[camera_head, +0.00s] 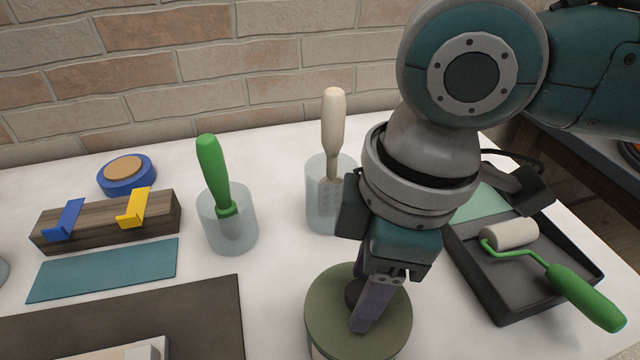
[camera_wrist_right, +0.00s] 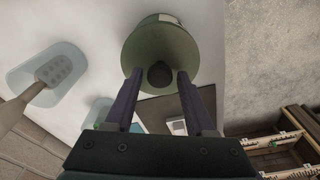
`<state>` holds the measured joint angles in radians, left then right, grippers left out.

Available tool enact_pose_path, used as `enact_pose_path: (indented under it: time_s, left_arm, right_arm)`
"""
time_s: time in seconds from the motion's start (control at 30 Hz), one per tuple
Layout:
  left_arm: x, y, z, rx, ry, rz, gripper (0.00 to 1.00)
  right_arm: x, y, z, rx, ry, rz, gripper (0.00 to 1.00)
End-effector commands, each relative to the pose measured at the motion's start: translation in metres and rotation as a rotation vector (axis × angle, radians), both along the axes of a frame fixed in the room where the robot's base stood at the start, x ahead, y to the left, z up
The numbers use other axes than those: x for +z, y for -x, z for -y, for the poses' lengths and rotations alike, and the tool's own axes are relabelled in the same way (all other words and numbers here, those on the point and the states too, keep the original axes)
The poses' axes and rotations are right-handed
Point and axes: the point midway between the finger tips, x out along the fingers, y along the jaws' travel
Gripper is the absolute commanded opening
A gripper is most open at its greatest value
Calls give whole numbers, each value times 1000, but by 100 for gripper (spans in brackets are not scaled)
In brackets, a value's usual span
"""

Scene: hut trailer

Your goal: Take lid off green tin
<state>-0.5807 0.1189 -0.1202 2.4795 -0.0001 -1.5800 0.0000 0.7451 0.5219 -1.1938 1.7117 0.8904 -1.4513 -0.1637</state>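The green tin (camera_head: 330,325) stands at the front of the white table, its round dull-green lid on top with a dark knob (camera_head: 353,292) at the centre. My right gripper (camera_head: 361,318) reaches down over the lid from above. In the right wrist view, its two purple fingers (camera_wrist_right: 160,73) are spread, with the dark knob (camera_wrist_right: 160,76) between or just beyond their tips and a gap on each side. The lid (camera_wrist_right: 185,52) is seated on the tin there. In the head view a finger hides part of the lid and knob. My left gripper is not in view.
A glass with a green-handled tool (camera_head: 212,170) and one with a beige-handled tool (camera_head: 333,125) stand behind the tin. A black paint tray (camera_head: 487,290) with a green-handled roller (camera_head: 585,298) lies right. A wooden block with hooks (camera_head: 95,222) and a dark mat (camera_head: 205,318) are left.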

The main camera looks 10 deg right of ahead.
Motion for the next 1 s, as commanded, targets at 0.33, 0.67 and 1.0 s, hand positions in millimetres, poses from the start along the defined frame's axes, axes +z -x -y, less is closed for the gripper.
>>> enact_pose_path:
  time_s: [0.33,0.67,1.0]
  left_arm:
    - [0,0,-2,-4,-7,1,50]
    - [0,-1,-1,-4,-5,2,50]
    - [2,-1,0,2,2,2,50]
  right_arm:
    - [0,0,0,0,0,0,14]
    - [0,0,0,0,0,0,0]
    - [11,-1,0,-1,-1,2,0]
